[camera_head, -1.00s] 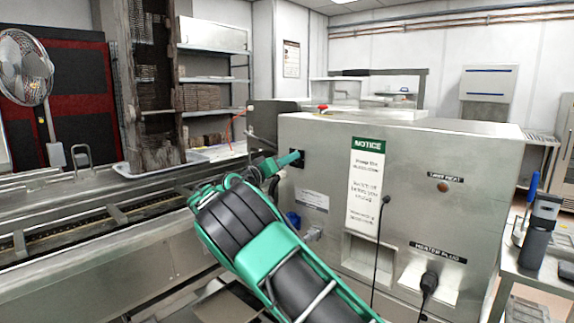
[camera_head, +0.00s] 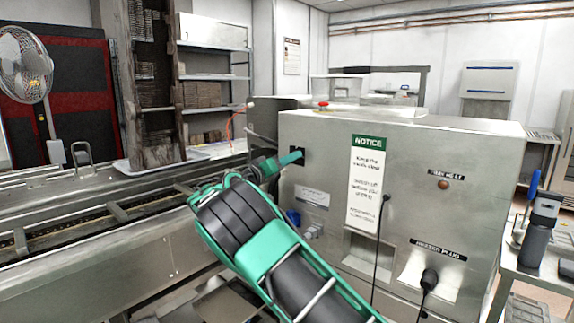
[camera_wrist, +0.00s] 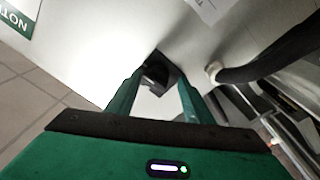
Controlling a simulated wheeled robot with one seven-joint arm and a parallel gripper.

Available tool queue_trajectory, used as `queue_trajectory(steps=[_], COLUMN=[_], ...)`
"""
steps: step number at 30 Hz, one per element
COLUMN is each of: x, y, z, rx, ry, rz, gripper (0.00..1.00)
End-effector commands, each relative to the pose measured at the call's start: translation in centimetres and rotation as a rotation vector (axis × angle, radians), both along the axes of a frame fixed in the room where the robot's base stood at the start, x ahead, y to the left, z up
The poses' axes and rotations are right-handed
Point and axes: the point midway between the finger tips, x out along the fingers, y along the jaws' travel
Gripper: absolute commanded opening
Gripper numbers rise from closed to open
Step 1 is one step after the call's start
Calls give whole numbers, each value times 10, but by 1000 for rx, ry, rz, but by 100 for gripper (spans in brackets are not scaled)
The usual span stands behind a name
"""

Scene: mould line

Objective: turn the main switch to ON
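The main switch (camera_head: 302,151) is a small black plate on the upper left of the metal machine housing. In the wrist view its dark knob (camera_wrist: 157,73) lies between my two green fingertips. My gripper (camera_head: 294,157) is at the switch and covers part of it in the head view. In the wrist view my gripper (camera_wrist: 161,84) has its fingers apart, one on each side of the knob, with a gap showing beside it. I cannot tell if a fingertip touches the knob. The switch's markings are not readable.
A notice sign (camera_head: 366,185) is right of the switch. A lamp (camera_head: 443,184) and a plugged-in heater cable (camera_head: 429,279) are farther right. A thick dark hose (camera_wrist: 270,55) runs close to the right finger in the wrist view. A conveyor (camera_head: 90,222) extends left.

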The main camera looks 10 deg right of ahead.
Motion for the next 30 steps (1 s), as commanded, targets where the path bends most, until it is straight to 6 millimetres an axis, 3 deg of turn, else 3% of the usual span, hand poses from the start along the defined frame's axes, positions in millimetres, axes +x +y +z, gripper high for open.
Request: queue_trajectory(steps=[8,22,30], x=[-3,-48,-61], y=[5,69,87], z=[1,-9,-12], rx=[0,0,0], ry=[-3,0,1], rz=[1,2,1], gripper=[47,47,47])
